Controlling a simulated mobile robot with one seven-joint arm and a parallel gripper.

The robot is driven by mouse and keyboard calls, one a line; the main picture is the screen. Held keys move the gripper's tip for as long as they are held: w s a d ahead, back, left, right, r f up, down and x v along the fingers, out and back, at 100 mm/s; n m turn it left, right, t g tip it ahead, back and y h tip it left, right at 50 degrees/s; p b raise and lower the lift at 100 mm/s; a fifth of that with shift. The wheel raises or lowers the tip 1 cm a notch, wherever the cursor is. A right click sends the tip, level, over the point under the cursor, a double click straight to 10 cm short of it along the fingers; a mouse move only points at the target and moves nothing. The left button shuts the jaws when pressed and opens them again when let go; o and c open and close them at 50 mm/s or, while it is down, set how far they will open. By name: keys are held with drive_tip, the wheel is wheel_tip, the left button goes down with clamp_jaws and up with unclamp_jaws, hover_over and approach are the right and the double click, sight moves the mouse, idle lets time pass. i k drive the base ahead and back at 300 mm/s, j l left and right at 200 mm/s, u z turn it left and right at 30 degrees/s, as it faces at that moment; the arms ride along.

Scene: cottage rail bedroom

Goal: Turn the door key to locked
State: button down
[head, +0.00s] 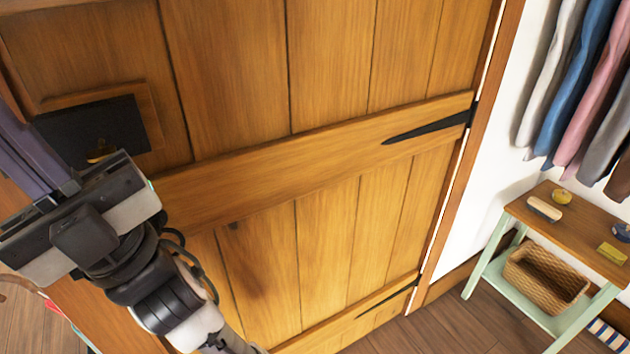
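The wooden plank door (335,65) fills most of the head view. A black lock plate (75,128) on a wooden backing sits at its left side. A small brass piece (101,152), which may be the door key or part of it, shows at the plate's lower edge, just above my gripper's body. Its turn position cannot be read. My gripper (28,160) is at the left edge, its greyish-purple fingers pointing up and left, beside the plate in the picture. The fingertips run to the frame's edge, so their gap and anything between them cannot be seen.
A small green-legged table (530,208) with a wooden top stands at the right, holding a brush (544,208) and small items. A wicker basket (545,280) is on its lower shelf. Clothes (580,80) hang above. Bare floor (440,325) lies in front of the table.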

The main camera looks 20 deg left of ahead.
sight(104, 152)
drive_tip(key=u, duration=1.3)
drive_tip(key=k+l+u, duration=0.2)
drive_tip(key=k+l, duration=0.15)
drive_tip(key=k+l+u, duration=0.15)
drive_tip(key=k, duration=0.4)
drive_tip(key=l, duration=0.1)
